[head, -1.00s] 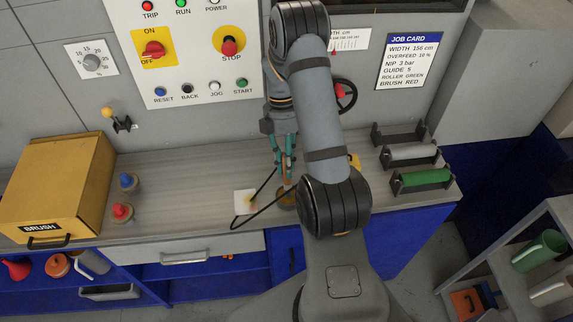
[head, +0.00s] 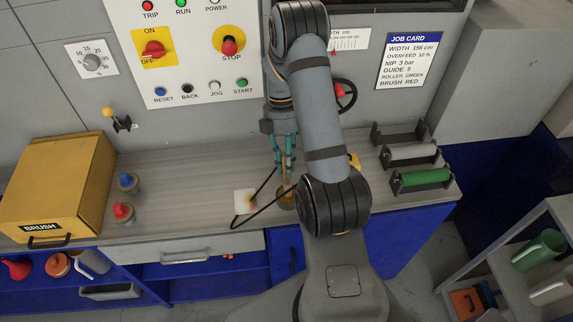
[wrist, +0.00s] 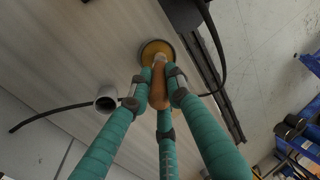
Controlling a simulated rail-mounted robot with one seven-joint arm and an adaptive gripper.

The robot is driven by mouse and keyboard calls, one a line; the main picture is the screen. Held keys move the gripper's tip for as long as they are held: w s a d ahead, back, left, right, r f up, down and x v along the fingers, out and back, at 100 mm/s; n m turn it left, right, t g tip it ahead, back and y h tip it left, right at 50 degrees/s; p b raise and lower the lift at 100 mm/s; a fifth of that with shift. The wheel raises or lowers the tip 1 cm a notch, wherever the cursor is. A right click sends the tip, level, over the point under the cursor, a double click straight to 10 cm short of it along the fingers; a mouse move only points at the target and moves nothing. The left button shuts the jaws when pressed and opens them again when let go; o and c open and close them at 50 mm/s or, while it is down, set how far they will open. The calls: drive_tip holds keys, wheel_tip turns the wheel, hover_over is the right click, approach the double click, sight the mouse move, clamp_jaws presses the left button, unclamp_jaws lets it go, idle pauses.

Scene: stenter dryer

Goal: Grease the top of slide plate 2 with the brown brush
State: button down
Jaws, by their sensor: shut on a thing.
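My gripper (head: 286,172) has teal fingers shut on the brown brush (wrist: 162,88), whose orange-brown handle stands between them. It also shows below the fingertips in the head view (head: 287,183). The brush's far end overlaps a round amber-topped tin (wrist: 157,50) on the bench, also in the head view (head: 286,199); I cannot tell whether it touches. Left of the tin is a small white block (head: 245,201) with an orange-brown mark. No label identifies slide plate 2, and my arm hides part of the bench.
A yellow BRUSH box (head: 52,190), blue-topped (head: 128,181) and red-topped (head: 122,211) pieces stand on the left. Rollers, including a green one (head: 425,177), sit right. A light grey cup-like piece (wrist: 106,98) is beside the brush.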

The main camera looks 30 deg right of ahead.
drive_tip(key=shift+r, duration=0.1)
wheel_tip(320, 180, up, 7)
drive_tip(key=p, duration=0.6)
idle(0.6)
